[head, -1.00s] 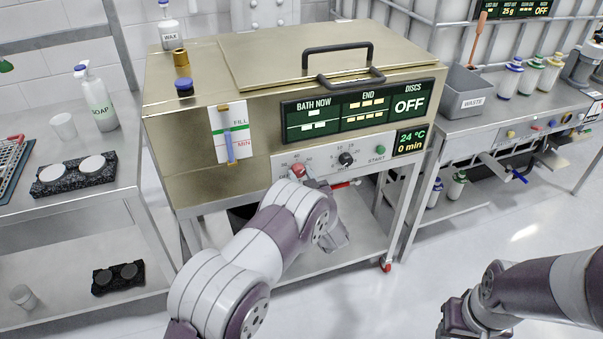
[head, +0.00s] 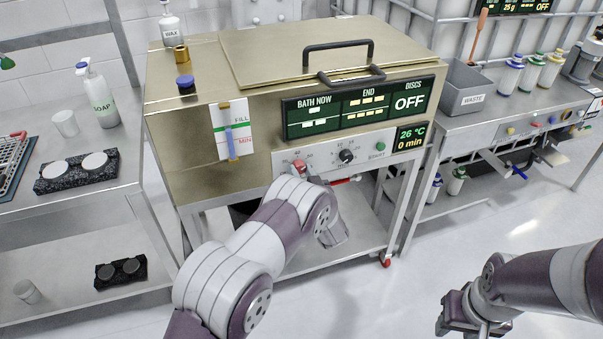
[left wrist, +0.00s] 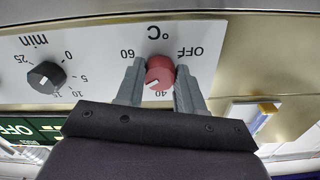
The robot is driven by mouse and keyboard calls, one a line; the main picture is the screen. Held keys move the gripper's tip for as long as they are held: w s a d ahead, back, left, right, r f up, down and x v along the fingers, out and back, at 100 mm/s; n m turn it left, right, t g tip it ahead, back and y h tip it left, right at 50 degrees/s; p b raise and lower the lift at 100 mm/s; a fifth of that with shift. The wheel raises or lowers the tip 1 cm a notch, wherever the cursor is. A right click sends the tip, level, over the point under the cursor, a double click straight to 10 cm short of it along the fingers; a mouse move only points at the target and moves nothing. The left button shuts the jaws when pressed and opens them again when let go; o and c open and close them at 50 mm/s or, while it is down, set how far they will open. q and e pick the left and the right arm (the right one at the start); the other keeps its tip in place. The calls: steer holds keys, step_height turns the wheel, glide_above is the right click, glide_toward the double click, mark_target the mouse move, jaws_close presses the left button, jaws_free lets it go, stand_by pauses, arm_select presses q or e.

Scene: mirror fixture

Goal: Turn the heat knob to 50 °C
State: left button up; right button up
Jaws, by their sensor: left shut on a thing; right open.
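The red heat knob (head: 299,166) is on the pale panel at the front of the brass-coloured bath. In the left wrist view the red knob (left wrist: 160,72) sits between both fingers of my left gripper (left wrist: 158,80), which is shut on it. That view is upside down; 60, 40 and OFF show around the knob, other marks are hidden. The knob's white mark points toward the lower left there, near the 40 side. The small display (head: 411,136) reads 26 °C and 0 min. My right gripper (head: 468,318) is open and empty, low at the right.
The black minute knob (head: 346,157) and green START button (head: 380,146) are right of the heat knob. A vertical FILL/MIN gauge (head: 231,130) is at the left. A red-handled part sits under the panel.

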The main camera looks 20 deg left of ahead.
arm_select(q)
steer(key=o, duration=1)
steer(key=shift+o, duration=0.2)
steer(key=p+v, duration=0.1)
steer(key=v, duration=1.1)
steer(key=shift+s+d, duration=0.25)
steer(key=shift+s, duration=0.05)
steer(key=shift+f, duration=0.1)
